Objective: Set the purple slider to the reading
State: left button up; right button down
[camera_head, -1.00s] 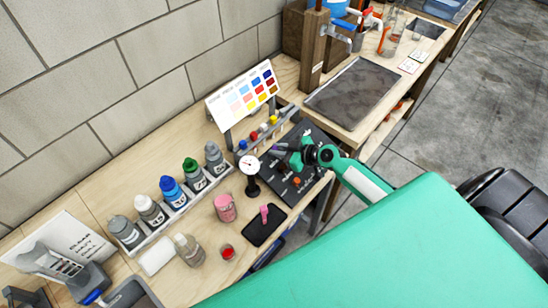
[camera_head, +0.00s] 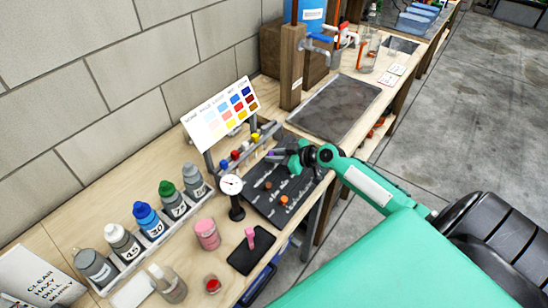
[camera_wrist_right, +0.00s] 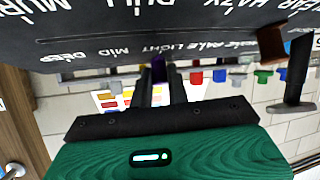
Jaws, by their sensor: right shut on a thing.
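The black slider panel (camera_head: 255,206) lies on the bench with white lettering. It fills the top of the right wrist view (camera_wrist_right: 100,35), where DEEP, MID, LIGHT and PALE can be read. My right gripper (camera_head: 277,156) is at the panel's far end, shut on the purple slider (camera_head: 271,153). In the wrist view a bit of purple (camera_wrist_right: 158,68) shows between the fingertips; the fingers hide most of it. Which mark the slider stands at cannot be read. A round white gauge (camera_head: 231,185) stands on a black post at the panel's left. My left gripper is out of view.
A colour chart (camera_head: 222,115) stands behind a rack of coloured-topped vials. Labelled bottles (camera_head: 149,220), a pink jar (camera_head: 207,234) and a black pad (camera_head: 251,250) are at the left. A dark tray (camera_head: 335,105) lies beyond.

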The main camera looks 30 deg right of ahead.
jog(key=c, duration=1.3)
grip_release()
jog(key=shift+c, duration=0.2)
jog(key=shift+s+d+r, duration=0.1)
jog(key=shift+s+d, duration=0.2)
jog(key=shift+s, duration=0.15)
pick_arm(q)
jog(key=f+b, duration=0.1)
jog(key=b, duration=0.1)
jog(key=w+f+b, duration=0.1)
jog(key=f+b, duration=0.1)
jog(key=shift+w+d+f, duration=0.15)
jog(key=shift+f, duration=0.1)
pick_arm(e)
jog(key=v, duration=1.2)
jog(key=shift+s+r, duration=0.3)
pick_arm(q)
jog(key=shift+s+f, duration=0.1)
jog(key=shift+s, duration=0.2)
pick_arm(e)
jog(key=shift+d, duration=0.15)
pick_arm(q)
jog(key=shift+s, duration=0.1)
